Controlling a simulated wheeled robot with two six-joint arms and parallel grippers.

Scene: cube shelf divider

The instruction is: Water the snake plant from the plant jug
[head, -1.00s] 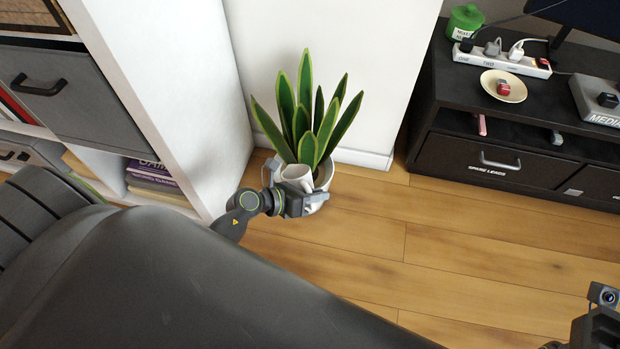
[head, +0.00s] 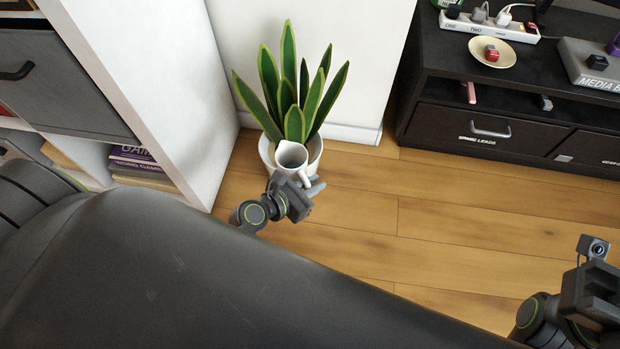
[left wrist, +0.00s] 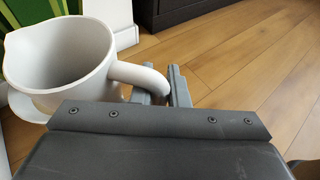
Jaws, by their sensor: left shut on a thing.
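The snake plant (head: 292,92) has tall green leaves with yellow edges and stands in a white pot (head: 315,155) on the floor by the wall. The white plant jug (head: 291,157) is in front of the pot and hides part of it. My left gripper (head: 308,186) is shut on the jug's handle. In the left wrist view the jug (left wrist: 62,62) looks close to upright, its open top showing, with the handle between the fingers (left wrist: 162,88). No water is visible. My right gripper (head: 592,285) is at the lower right; its fingertips are not clear.
A white shelf unit (head: 170,70) with a grey drawer and books stands close on the left. A black media cabinet (head: 500,135) with a power strip (head: 490,25) and a small plate (head: 492,52) stands on the right. Wooden floor between them is clear.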

